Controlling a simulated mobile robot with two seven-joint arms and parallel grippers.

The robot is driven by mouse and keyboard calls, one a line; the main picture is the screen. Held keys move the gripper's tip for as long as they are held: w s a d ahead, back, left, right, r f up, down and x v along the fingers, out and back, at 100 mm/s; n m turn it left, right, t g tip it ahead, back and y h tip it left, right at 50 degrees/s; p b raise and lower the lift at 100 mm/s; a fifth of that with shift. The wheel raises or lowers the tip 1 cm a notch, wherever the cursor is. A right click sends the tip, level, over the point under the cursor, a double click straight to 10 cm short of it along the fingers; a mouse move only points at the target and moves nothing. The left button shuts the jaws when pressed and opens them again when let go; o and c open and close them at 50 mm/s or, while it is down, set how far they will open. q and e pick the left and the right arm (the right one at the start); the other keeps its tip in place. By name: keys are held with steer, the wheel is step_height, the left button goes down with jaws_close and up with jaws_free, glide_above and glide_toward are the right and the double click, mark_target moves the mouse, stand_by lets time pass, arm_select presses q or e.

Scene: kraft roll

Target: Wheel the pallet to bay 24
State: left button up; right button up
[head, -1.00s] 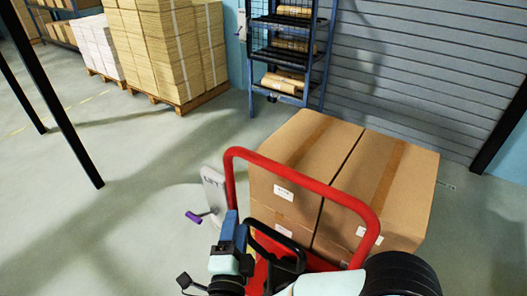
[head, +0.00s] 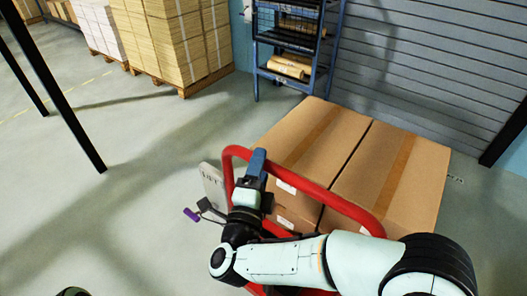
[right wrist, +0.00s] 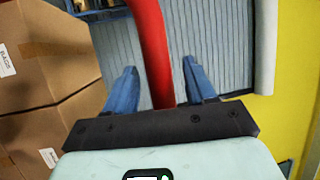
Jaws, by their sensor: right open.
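Large brown cardboard boxes (head: 390,180) are stacked behind a red tubular handle (head: 335,199); the pallet under them is hidden. A grey plate with lettering (head: 212,188) and a purple-tipped lever (head: 191,214) are at the handle's left. My right gripper (head: 257,163) is at the handle's upper left part. In the right wrist view the red tube (right wrist: 150,50) passes between the blue fingers of my right gripper (right wrist: 156,80), which are open with gaps on both sides. Boxes (right wrist: 45,65) fill that view's left side. My left gripper is not in view.
A blue rack with paper rolls (head: 289,65) stands behind the boxes, before a grey slatted shutter (head: 420,70). Pallets with tall stacks (head: 170,45) are at the upper left. Black posts (head: 60,90) stand left. The floor (head: 130,210) between is clear.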

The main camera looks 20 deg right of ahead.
steer(key=x, duration=0.3)
steer(key=shift+w+d, duration=0.1)
steer(key=shift+w, duration=0.05)
jaws_close()
